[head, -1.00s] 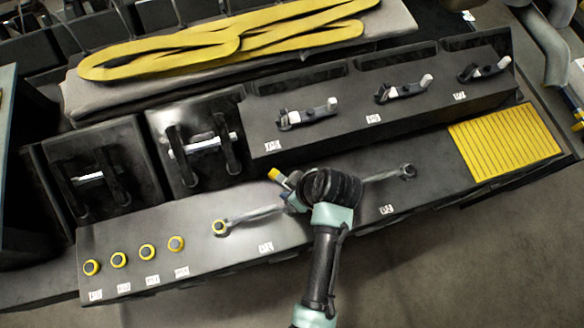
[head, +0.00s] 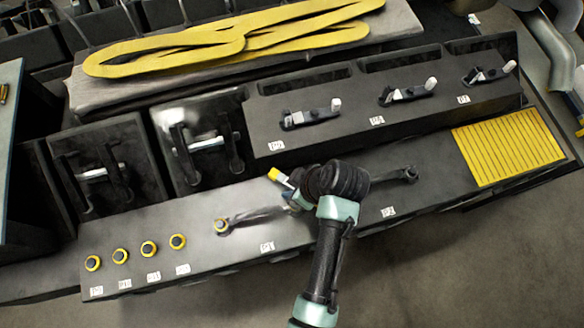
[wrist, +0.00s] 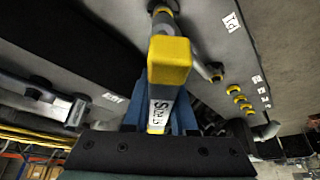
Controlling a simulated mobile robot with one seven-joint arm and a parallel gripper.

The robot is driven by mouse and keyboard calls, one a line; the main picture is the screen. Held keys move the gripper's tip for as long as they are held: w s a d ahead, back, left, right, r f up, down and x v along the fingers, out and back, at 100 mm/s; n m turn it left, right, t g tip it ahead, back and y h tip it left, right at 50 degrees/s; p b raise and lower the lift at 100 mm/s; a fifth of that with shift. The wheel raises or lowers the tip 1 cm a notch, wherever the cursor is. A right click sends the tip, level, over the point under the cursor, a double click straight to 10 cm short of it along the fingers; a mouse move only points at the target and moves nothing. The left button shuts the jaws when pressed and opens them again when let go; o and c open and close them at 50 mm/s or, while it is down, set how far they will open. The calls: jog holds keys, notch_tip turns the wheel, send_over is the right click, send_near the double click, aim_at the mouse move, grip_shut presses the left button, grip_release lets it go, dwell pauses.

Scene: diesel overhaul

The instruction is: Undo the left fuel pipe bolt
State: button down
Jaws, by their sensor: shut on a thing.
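My gripper (head: 291,190) is low over the front tool tray, partly hidden by my own arm in the head view. In the wrist view its blue fingers (wrist: 160,115) are shut on a yellow-ended tool (wrist: 168,62) with a white label on its shaft. Its yellow end also shows in the head view (head: 274,174). The tool's far part, grey with a yellow band, runs to the top of the wrist view. I cannot make out the left fuel pipe bolt in either view.
The front tray (head: 200,262) holds a spanner with a yellow ring (head: 221,225) left of my gripper, a dark-ended one (head: 409,174) at right, and several yellow-ringed pieces (head: 148,249). A yellow ribbed pad (head: 508,146) is at the right end. Behind are raised black holders (head: 265,128).

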jog(key=m+t+h, duration=0.1)
jog(key=m, duration=0.3)
jog(key=shift+w+d, duration=0.1)
jog(key=shift+d, duration=0.05)
jog(key=m, duration=0.2)
jog(key=m+t+h, duration=0.1)
jog(key=m, duration=0.1)
jog(key=shift+d+h, duration=0.15)
jog(key=shift+h, duration=0.15)
jog(key=m, duration=0.1)
jog(key=m+h, duration=0.1)
jog(key=m, duration=0.1)
jog(key=shift+w+d+m, duration=0.15)
jog(key=shift+m, duration=0.15)
jog(key=shift+w+d+r+m+h, duration=0.1)
jog(key=shift+m+h, duration=0.4)
jog(key=shift+m, duration=0.55)
jog(key=shift+d+m+h, duration=0.1)
jog(key=shift+m+h, duration=0.4)
jog(key=shift+m, duration=0.55)
